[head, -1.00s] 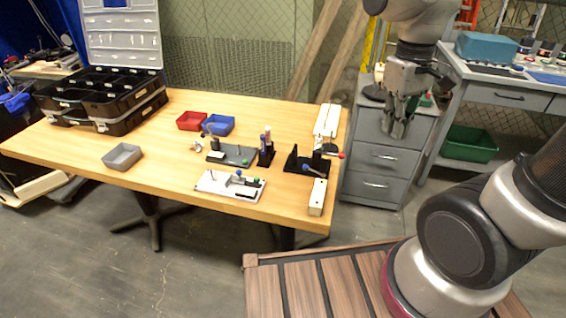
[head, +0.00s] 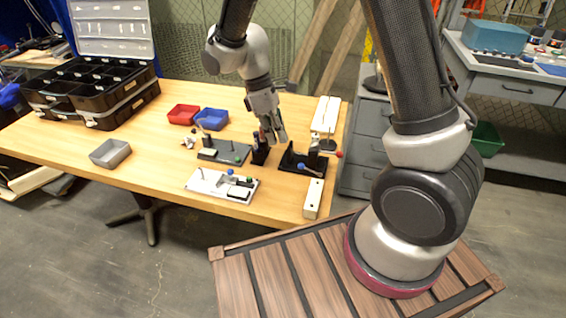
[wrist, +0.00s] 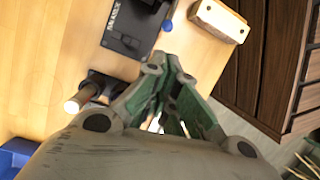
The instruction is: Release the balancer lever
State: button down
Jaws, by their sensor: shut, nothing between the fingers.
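A black fixture (head: 290,161) stands near the right end of the wooden table. It has a lever with a blue ball knob and an arm ending in a red ball (head: 339,153). In the wrist view its black base (wrist: 128,30) carries white lettering I cannot read surely, and the blue knob (wrist: 167,25) shows at its edge. My gripper (head: 273,139) is above the table, left of the fixture, pointing down. In the wrist view its green-padded fingers (wrist: 168,70) are together and empty, apart from the knob. They hide part of the table.
A black holder with upright tubes (head: 260,150) stands close to my gripper. A dark plate (head: 225,152), a white plate (head: 212,187) and a cream block (head: 314,198) are nearby. Red (head: 183,114), blue (head: 211,119) and grey (head: 110,153) bins sit further left.

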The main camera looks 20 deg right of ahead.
aim_at(310, 171)
jog(key=x, duration=1)
jog(key=shift+d, duration=0.1)
jog(key=shift+r, duration=0.1)
jog(key=shift+r, duration=0.1)
jog(key=shift+r+y, duration=0.15)
jog(key=shift+y, duration=0.15)
